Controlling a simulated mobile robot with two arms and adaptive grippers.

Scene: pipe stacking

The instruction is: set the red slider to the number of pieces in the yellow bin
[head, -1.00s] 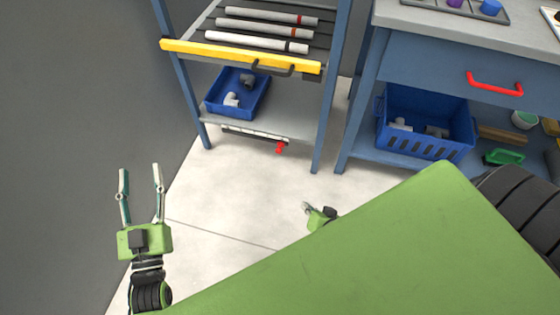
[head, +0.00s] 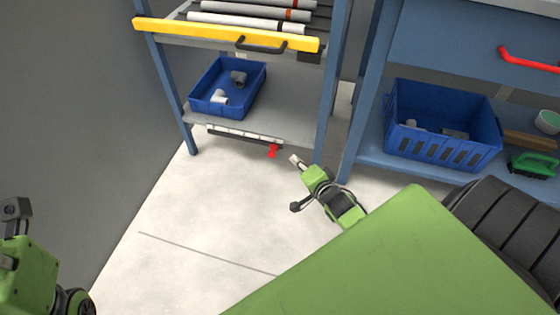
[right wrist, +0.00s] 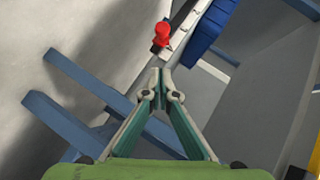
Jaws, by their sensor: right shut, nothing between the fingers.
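The red slider (head: 273,150) sits near the right end of a pale scale strip (head: 235,133) on the lower shelf's front edge. It also shows in the right wrist view (right wrist: 161,38). My right gripper (head: 294,159) is shut and empty, just right of the slider and apart from it. In the right wrist view its closed fingertips (right wrist: 160,85) point toward the slider. No yellow bin shows. A blue bin (head: 202,108) on that shelf holds two visible grey pipe fittings.
A yellow-fronted rack (head: 225,34) with several white pipes is above the blue bin. Another blue crate (head: 430,151) with grey fittings stands on the right bench's shelf, beside a green brush (head: 533,165). Blue shelf legs flank the slider strip. The floor in front is clear.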

